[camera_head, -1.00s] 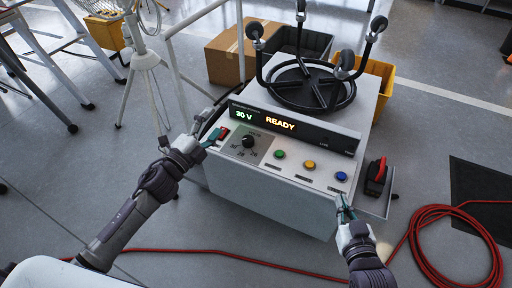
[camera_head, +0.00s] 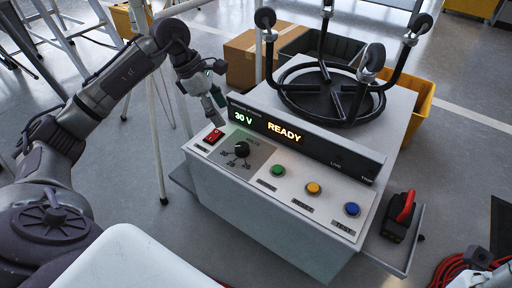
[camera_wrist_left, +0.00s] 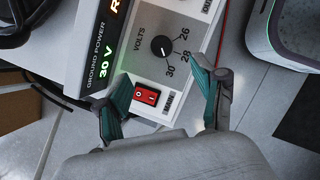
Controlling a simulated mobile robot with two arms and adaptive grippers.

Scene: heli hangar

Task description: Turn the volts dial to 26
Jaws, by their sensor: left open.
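The black volts dial (camera_head: 242,149) is on the sloped panel of the white ground power unit (camera_head: 290,215). In the left wrist view the dial (camera_wrist_left: 162,47) has marks 26, 28 and 30, and its pointer is toward 30. The display (camera_head: 262,124) reads 30 V and READY. My left gripper (camera_head: 216,104) is above the panel's left end, near the red switch (camera_head: 213,136), apart from the dial. In the wrist view its teal fingers (camera_wrist_left: 160,72) are spread and empty, with the red switch (camera_wrist_left: 146,96) between them.
Green (camera_head: 278,171), yellow (camera_head: 313,188) and blue (camera_head: 352,209) buttons line the panel right of the dial. A black wheeled frame (camera_head: 330,95) lies on top of the unit. A red-and-black connector (camera_head: 401,215) rests on the right side shelf.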

